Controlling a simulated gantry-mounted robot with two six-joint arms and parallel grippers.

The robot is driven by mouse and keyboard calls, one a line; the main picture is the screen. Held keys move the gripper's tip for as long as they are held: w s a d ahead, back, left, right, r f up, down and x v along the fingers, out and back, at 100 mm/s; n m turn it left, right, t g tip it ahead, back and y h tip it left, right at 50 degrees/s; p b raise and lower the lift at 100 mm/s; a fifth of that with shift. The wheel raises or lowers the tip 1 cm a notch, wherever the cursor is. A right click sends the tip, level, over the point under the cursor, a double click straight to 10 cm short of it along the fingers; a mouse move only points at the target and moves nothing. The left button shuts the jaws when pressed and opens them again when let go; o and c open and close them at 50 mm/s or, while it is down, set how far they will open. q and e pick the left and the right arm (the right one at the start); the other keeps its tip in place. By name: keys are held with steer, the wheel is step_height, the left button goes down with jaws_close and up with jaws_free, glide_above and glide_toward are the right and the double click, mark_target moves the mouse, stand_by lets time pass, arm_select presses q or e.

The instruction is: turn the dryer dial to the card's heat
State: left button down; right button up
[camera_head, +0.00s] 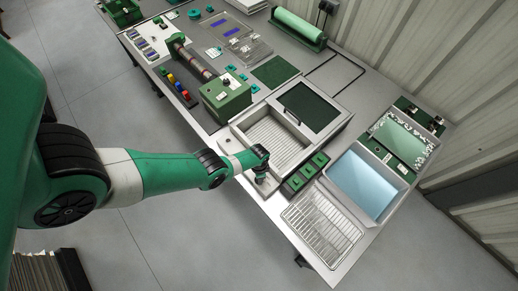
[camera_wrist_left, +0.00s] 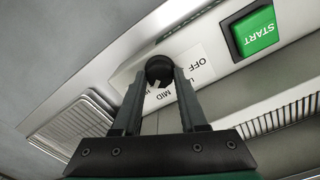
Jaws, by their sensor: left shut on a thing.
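The dryer dial is a round black knob (camera_wrist_left: 160,69) at the middle of the left wrist view. It sits on a white label (camera_wrist_left: 198,63) with OFF and MID readable; the other settings are partly covered. My left gripper (camera_wrist_left: 161,80) is shut on the knob, with one finger on each side. In the head view my left gripper (camera_head: 262,173) is at the near front corner of the metal dryer (camera_head: 240,131), and hides the dial there. The knob's exact setting is hard to tell. I cannot make out the heat card. My right gripper is not in view.
A green START button (camera_wrist_left: 255,32) is right of the label. A dark rack with several green pieces (camera_head: 304,173), a wire rack (camera_head: 322,226) and a blue water tray (camera_head: 365,180) stand right of the dryer. A green machine (camera_head: 226,96) stands behind it.

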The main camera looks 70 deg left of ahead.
arm_select(q)
steer(key=shift+m, duration=0.5)
steer(key=shift+c, duration=2.2)
jaws_free()
step_height(320, 180, up, 12)
steer(key=p, duration=1.1)
steer(key=shift+a+f+p, duration=0.15)
steer(key=shift+f+p, duration=0.05)
steer(key=shift+p, duration=0.1)
